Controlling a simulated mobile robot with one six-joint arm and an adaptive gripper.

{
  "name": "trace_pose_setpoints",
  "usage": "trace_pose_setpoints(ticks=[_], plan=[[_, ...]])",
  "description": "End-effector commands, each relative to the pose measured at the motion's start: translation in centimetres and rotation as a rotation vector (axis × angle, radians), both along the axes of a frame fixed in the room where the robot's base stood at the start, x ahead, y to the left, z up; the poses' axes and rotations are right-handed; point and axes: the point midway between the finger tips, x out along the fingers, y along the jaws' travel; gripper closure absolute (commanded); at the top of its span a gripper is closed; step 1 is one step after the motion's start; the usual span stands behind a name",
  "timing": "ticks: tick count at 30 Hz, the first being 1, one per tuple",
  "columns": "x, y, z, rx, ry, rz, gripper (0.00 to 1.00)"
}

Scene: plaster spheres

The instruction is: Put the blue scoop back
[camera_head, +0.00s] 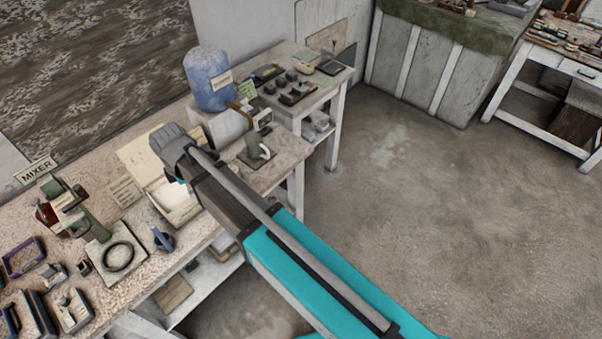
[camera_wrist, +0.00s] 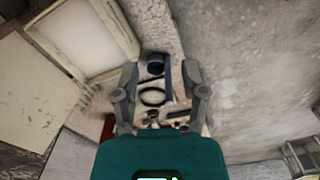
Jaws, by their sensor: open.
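A small blue-grey object, which looks like the blue scoop (camera_head: 163,239), lies near the front edge of the bench, right of a plate with a dark ring (camera_head: 118,257). In the wrist view a dark round shape with a blue edge (camera_wrist: 156,67) shows between the fingers beside the ring (camera_wrist: 153,97); it is probably the scoop, but its form is unclear. My gripper (camera_wrist: 160,72) is open, its two grey fingers wide apart with nothing held. In the head view my arm hides most of it; it hangs above the bench near a shallow white tray (camera_head: 174,205).
The floor (camera_head: 420,190) right of the benches is clear.

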Motion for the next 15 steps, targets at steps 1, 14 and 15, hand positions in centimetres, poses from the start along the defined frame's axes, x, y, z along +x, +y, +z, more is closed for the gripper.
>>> trace_pose_setpoints(ticks=[1,14,15], plan=[[0.8,-2.1,0.0,0.0,0.001,-0.068,0.44],[6.0,-16.4,0.0,-0.002,0.003,-0.65,0.44],[6.3,-17.8,0.0,-0.002,0.004,-0.704,0.44]])
